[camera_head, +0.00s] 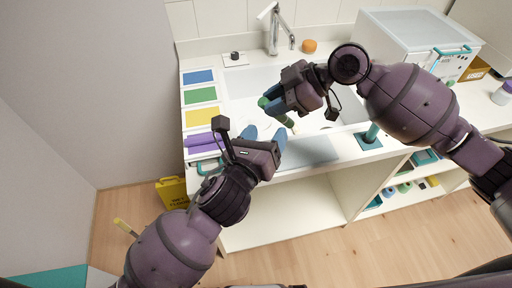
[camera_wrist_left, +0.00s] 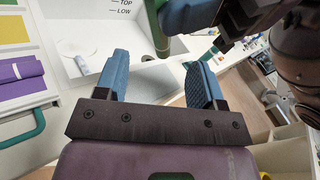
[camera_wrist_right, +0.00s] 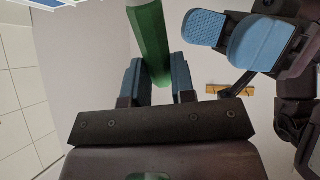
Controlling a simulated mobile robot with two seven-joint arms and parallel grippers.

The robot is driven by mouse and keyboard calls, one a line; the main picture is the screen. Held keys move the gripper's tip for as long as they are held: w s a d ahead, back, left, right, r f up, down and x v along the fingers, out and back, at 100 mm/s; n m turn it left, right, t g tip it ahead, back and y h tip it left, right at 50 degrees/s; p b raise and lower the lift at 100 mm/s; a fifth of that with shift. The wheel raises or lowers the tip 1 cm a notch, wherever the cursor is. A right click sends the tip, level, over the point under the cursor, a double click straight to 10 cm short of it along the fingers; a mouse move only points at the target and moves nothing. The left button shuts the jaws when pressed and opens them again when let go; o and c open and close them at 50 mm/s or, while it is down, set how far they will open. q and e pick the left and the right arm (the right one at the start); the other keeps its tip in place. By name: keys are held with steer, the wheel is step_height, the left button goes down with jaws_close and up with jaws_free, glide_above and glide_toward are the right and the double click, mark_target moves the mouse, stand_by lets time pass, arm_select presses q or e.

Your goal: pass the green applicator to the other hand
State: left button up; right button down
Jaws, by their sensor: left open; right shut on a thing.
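The green applicator (camera_head: 264,102) is a green rod with a paler lower end, held above the sink area in the head view. My right gripper (camera_head: 273,106) is shut on it. In the right wrist view the green applicator (camera_wrist_right: 151,40) stands between my right gripper's blue fingers (camera_wrist_right: 153,82). My left gripper (camera_head: 266,134) is open and empty just below it. In the left wrist view the applicator (camera_wrist_left: 158,28) shows beyond and above my left gripper's spread fingers (camera_wrist_left: 160,80), not between them.
Blue, green (camera_head: 201,95) and yellow cards and a purple rolled item (camera_head: 200,139) lie left of the sink. A faucet (camera_head: 273,30) and an orange item (camera_head: 309,46) are behind. A white box (camera_head: 405,40) stands at right. A yellow floor sign (camera_head: 172,191) stands below left.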

mark_target(284, 119)
arm_select(q)
steer(key=shift+x, duration=2.7)
steer(key=c, duration=1)
jaws_close()
arm_select(e)
steer(key=c, duration=1)
jaws_free()
arm_select(q)
steer(key=shift+r, duration=0.1)
arm_select(e)
steer(key=shift+o, duration=0.6)
steer(key=shift+f, duration=0.1)
